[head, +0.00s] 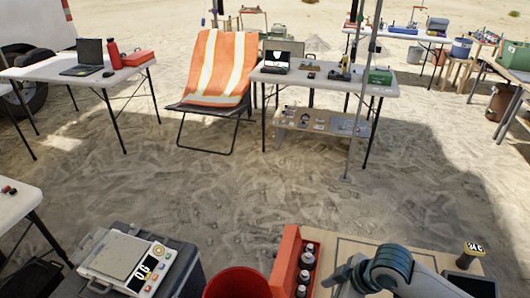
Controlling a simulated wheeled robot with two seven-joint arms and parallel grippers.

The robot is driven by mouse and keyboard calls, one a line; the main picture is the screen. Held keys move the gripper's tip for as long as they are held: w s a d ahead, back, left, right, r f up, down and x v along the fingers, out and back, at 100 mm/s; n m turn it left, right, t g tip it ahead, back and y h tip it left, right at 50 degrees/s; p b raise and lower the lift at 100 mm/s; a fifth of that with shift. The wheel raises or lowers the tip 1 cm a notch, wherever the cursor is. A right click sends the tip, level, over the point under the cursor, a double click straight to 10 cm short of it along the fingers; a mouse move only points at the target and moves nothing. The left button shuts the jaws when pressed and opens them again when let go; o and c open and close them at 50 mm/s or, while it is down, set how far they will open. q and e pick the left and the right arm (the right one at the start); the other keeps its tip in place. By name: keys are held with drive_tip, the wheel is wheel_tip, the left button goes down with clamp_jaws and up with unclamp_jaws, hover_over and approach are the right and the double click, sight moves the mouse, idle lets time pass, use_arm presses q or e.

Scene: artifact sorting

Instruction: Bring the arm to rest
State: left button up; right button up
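My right arm comes in at the lower right, bent over a pale wooden tabletop (345,246). The grey end of my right gripper (345,277) shows low over that tabletop, just right of an orange-red box (287,258) with dark bottles (306,262). Its fingertips are not clear, so I cannot tell whether it is open or whether it holds anything. My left arm and gripper are out of view.
A scale (124,258) sits on a grey case at lower left, beside a red bucket (237,284). Sand (230,190) lies clear ahead, before tables and an orange-draped chair (215,70).

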drive_tip(key=s+a+f+m+t, duration=0.2)
drive_tip(key=s+a+f+m, duration=0.15)
drive_tip(key=s, duration=0.25)
drive_tip(key=s+d+f+m+g+h, duration=0.1)
drive_tip(key=s+d+f+m+h, duration=0.15)
drive_tip(key=s+d, duration=0.35)
drive_tip(key=s+d+f+m+h, duration=0.2)
drive_tip(key=s+d+m, duration=0.25)
drive_tip(key=s, duration=0.35)
drive_tip(key=s+a+f+x, duration=0.1)
drive_tip(key=s+x, duration=0.2)
drive_tip(key=x, duration=0.9)
drive_tip(key=s+f+x, duration=0.1)
drive_tip(key=s+x, duration=0.1)
drive_tip(key=x, duration=1)
drive_tip(key=s+f, duration=0.5)
drive_tip(key=f, duration=0.3)
drive_tip(key=s+f, duration=0.5)
drive_tip(key=f, duration=0.4)
drive_tip(key=shift+s+d+n+y, duration=0.15)
drive_tip(key=shift+s+n+y, duration=0.15)
drive_tip(key=shift+n+y, duration=0.15)
